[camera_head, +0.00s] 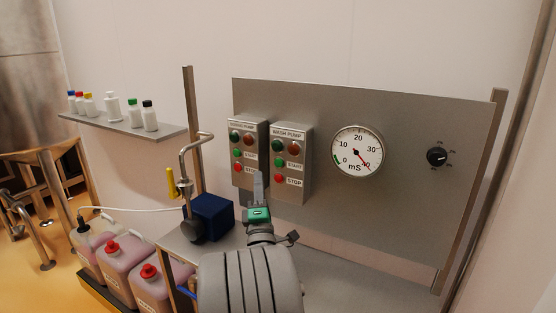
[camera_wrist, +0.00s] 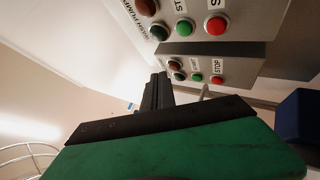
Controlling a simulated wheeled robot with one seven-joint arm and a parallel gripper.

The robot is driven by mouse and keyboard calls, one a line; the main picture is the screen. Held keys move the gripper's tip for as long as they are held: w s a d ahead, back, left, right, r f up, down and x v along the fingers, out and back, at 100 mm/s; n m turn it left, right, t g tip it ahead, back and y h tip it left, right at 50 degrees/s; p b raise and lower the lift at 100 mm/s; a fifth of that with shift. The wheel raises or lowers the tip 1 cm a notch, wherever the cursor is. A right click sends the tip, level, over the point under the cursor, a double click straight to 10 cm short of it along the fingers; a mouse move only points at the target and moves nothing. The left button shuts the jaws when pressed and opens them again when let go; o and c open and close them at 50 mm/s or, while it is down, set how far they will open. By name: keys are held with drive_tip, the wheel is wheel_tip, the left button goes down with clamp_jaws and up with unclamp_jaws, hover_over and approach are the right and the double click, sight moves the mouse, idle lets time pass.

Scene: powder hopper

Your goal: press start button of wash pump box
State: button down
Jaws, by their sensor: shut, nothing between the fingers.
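The wash pump box (camera_head: 304,170) is a grey box on the steel panel in the head view. Its green start button (camera_head: 280,162) sits above a red stop button (camera_head: 279,178), with two lamps at the top. In the wrist view the view is turned, and the start button (camera_wrist: 184,28) is near the top edge beside the red stop button (camera_wrist: 216,25). My gripper (camera_head: 258,175) is shut and empty. In the head view its tip overlaps the gap between the two pump boxes, left of and below the start button. I see no contact; the exact depth gap is unclear.
A similar pump box (camera_head: 247,125) stands left, with its own green button (camera_wrist: 197,78). A round gauge (camera_head: 358,151) and a black knob (camera_head: 437,156) are on the panel at right. A blue box (camera_head: 212,217) stands on the steel bench at lower left. A bottle shelf (camera_head: 170,133) is farther left.

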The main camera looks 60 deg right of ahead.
sight(279, 163)
drive_tip(key=shift+w+d+p, duration=0.15)
drive_tip(key=shift+d+p, duration=1.7)
drive_tip(key=shift+p, duration=0.05)
drive_tip(key=shift+w+d+p, duration=0.15)
drive_tip(key=shift+d+p, duration=1.7)
drive_tip(key=shift+p, duration=0.05)
drive_tip(key=shift+d+p, duration=0.4)
drive_tip(key=shift+p, duration=0.05)
